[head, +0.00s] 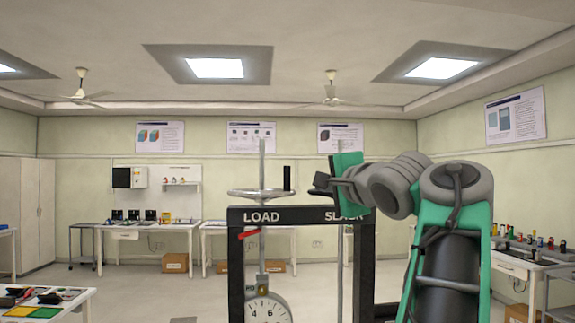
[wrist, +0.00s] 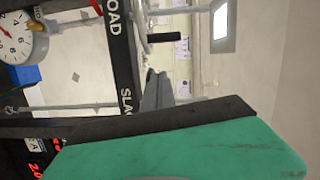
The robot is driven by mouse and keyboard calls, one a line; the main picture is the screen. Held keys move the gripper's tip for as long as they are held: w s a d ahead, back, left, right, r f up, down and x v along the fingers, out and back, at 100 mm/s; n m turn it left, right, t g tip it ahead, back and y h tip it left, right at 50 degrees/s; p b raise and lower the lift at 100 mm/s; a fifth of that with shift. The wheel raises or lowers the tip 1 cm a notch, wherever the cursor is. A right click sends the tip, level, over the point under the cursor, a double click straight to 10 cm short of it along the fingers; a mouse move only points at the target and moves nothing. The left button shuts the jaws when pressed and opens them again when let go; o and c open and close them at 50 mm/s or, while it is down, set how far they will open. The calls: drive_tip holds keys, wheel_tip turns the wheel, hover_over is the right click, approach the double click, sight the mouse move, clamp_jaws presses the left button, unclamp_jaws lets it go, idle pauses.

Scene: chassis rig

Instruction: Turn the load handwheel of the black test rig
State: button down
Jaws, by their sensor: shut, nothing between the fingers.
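The black test rig (head: 296,214) stands ahead, with LOAD and SLACK lettered on its top crossbar. The grey load handwheel (head: 258,194) lies flat above the LOAD end, with an upright black handle (head: 287,178) at its right side. My gripper (head: 315,190) is just right of the handle, above the bar, shut and apart from the handle. In the sideways wrist view, the gripper fingers (wrist: 154,88) are together and empty. The handle (wrist: 163,38) shows beyond them, and the crossbar (wrist: 122,60) runs beside them.
A dial gauge (head: 266,309) hangs under the LOAD side, with a red tag (head: 248,233) by the bar. A threaded rod (head: 262,160) rises through the handwheel. A workbench (head: 45,304) stands at the lower left. Open floor lies between the rig and the back benches.

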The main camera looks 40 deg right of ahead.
drive_tip(key=w+r+m+p, duration=0.1)
drive_tip(key=w+r, duration=0.1)
drive_tip(key=w, duration=0.6)
drive_tip(key=shift+m+p, duration=0.3)
drive_tip(key=shift+m, duration=0.1)
drive_tip(key=shift+s+a+h, duration=0.1)
drive_tip(key=shift+h, duration=0.2)
